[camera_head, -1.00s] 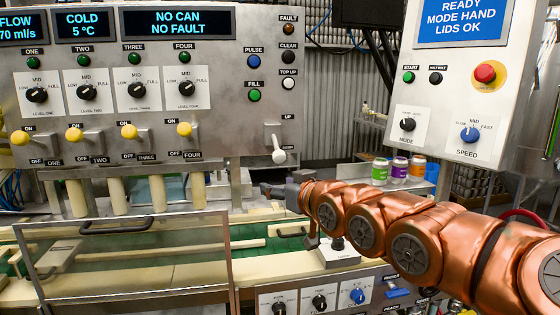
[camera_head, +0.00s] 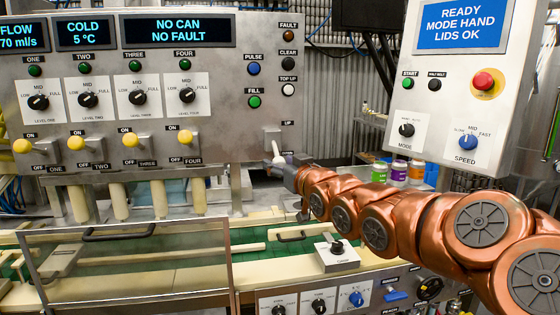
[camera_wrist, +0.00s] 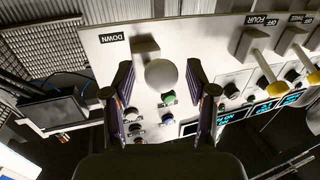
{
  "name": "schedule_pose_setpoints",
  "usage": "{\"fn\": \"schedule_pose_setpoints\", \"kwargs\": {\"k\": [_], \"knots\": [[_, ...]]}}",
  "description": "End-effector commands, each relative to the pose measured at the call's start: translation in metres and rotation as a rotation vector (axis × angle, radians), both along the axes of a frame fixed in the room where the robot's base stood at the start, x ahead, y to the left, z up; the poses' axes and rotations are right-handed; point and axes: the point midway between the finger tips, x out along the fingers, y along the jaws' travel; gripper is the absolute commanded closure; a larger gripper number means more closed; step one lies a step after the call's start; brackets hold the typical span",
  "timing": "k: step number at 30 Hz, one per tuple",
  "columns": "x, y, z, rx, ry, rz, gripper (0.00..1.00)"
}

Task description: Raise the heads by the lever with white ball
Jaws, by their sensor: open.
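The lever with the white ball (camera_head: 277,150) is on the right part of the big grey panel, between the UP and DOWN labels. It hangs at the down end, and my gripper partly covers it in the head view. In the wrist view the ball (camera_wrist: 161,73) sits between the two fingertips, with the DOWN label beside it. My gripper (camera_wrist: 160,82) is open, one finger on each side of the ball, with visible gaps. In the head view my gripper (camera_head: 284,170) is right at the lever, just below and in front of the ball.
Several yellow-knobbed levers (camera_head: 131,140) are on the panel to the left. The FILL button (camera_head: 254,102) is above the lever. A control box (camera_head: 465,90) with a red button hangs at the right. A small box with a black knob (camera_head: 338,255) stands below my arm.

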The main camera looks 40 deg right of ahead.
Motion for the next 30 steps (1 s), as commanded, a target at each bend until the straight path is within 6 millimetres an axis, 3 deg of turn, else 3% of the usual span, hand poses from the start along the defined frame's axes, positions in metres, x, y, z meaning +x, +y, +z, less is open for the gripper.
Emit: {"fn": "schedule_pose_setpoints", "kwargs": {"k": [14,30], "knots": [[0.0073,-0.0002,-0.0005,0.0,0.001,0.001,0.44],[0.0073,-0.0003,-0.0009,0.0,0.002,0.001,1.0]]}}
